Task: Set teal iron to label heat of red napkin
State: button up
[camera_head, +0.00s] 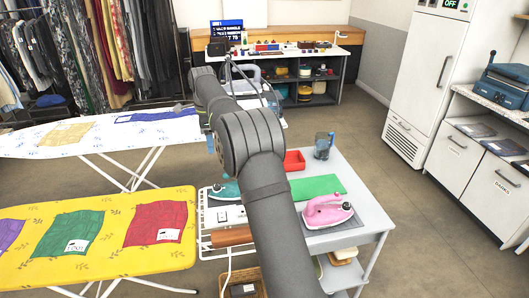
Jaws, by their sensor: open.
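My arm rises from the bottom middle across the side table and bends back toward the upper left. My gripper does not show; the arm hides that area.
A pink iron (326,210), green mat (317,186), red tray (294,160) and jug (323,145) are on the side table. A green napkin (78,232) and purple napkin (9,234) share the yellow board. A white ironing board (60,146) stands behind. Floor at right is clear.

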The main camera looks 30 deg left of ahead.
aim_at(217, 185)
notch_tip(217, 185, down, 18)
jog(key=m, duration=3.3)
jog(key=shift+w+f+m, duration=0.15)
jog(key=shift+m, duration=0.25)
jog(key=shift+c, duration=0.2)
jog(key=c, duration=1)
